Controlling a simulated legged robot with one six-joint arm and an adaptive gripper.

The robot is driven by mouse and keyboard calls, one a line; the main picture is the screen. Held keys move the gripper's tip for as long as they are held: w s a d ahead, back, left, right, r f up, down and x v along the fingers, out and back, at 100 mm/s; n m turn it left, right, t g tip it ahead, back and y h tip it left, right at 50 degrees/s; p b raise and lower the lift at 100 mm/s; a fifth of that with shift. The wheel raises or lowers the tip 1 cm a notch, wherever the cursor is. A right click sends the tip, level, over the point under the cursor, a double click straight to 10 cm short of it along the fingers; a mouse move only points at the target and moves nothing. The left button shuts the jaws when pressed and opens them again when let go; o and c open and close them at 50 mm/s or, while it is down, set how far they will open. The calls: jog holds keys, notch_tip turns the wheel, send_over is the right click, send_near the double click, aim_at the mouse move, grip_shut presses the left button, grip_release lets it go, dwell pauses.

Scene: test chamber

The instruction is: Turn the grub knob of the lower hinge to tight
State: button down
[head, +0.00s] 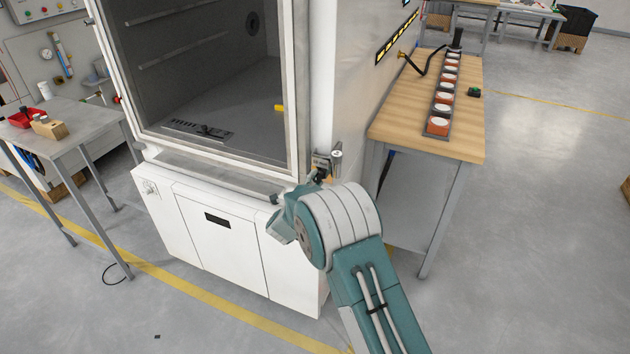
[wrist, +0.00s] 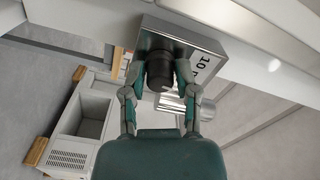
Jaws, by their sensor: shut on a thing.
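The lower hinge (head: 322,160) is a metal block at the lower right corner of the test chamber's door frame. In the wrist view the hinge block (wrist: 205,38) is a shiny box with a label reading "10" and part of another mark. The dark round grub knob (wrist: 159,72) sticks out of its face. My gripper (wrist: 160,78) has its two fingers on either side of the knob and is shut on it. In the head view my arm hides most of the gripper and the knob. The knob's turn position cannot be read.
The white chamber (head: 225,235) stands in front, with a dark interior behind its door frame. A wooden bench (head: 400,128) with a row of orange and white items is close on the right. A grey table (head: 75,130) stands at the left.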

jog(key=m, duration=0.6)
jog(key=shift+f, duration=0.1)
jog(key=m, duration=0.4)
jog(key=shift+d+f, duration=0.1)
jog(key=shift+f, duration=0.05)
jog(key=shift+s+f+m, duration=0.1)
jog(key=shift+f+m, duration=0.05)
jog(key=shift+m, duration=0.25)
jog(key=shift+c, duration=1.8)
grip_release()
jog(key=shift+d, duration=0.1)
jog(key=shift+r, duration=0.25)
